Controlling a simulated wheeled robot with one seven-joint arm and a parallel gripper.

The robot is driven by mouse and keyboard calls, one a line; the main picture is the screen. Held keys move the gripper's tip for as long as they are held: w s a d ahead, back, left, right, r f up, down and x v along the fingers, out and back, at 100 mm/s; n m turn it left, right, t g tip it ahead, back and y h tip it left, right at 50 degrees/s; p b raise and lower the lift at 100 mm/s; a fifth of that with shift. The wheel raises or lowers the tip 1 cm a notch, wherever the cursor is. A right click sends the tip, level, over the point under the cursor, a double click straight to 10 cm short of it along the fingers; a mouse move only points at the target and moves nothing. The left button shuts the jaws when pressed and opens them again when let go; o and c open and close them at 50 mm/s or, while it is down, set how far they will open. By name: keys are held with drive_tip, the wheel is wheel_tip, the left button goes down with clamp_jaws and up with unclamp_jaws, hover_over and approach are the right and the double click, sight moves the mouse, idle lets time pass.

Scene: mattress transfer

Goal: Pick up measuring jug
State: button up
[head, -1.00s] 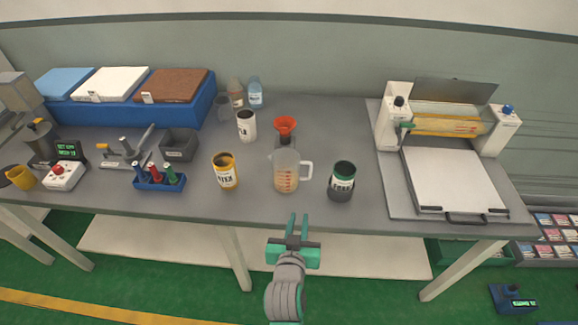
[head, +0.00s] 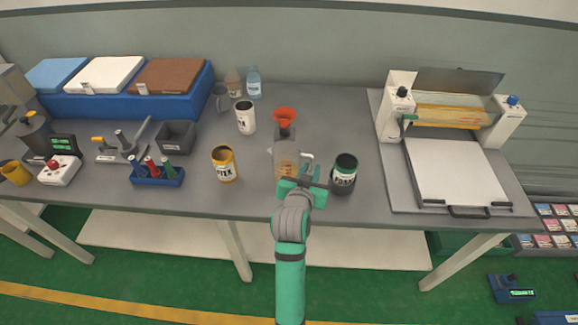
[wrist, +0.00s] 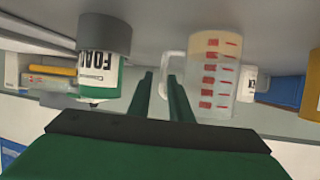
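The measuring jug (head: 286,162) is clear with red and orange markings and stands on the grey table. My gripper (head: 306,170) is in front of its lower right side, near the handle, and hides part of the jug. In the wrist view the jug (wrist: 213,75) is right of the fingers, with its handle (wrist: 168,62) just beyond the right fingertip. My gripper (wrist: 161,75) is open, with a clear gap between its fingers. I cannot tell whether the handle lies between them.
A yellow-rimmed tin (head: 224,165) stands left of the jug. The roller machine (head: 455,150) is farther right.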

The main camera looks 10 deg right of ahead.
sight(311, 164)
drive_tip(key=shift+a+f+x, duration=0.1)
drive_tip(key=shift+a+x, duration=0.05)
drive_tip(key=shift+x, duration=1.1)
drive_tip(key=shift+a+f+x, duration=0.15)
drive_tip(key=shift+a+x, duration=0.05)
drive_tip(key=shift+x, duration=1)
clamp_jaws()
drive_tip(key=shift+w, duration=0.1)
drive_tip(key=shift+r, duration=0.3)
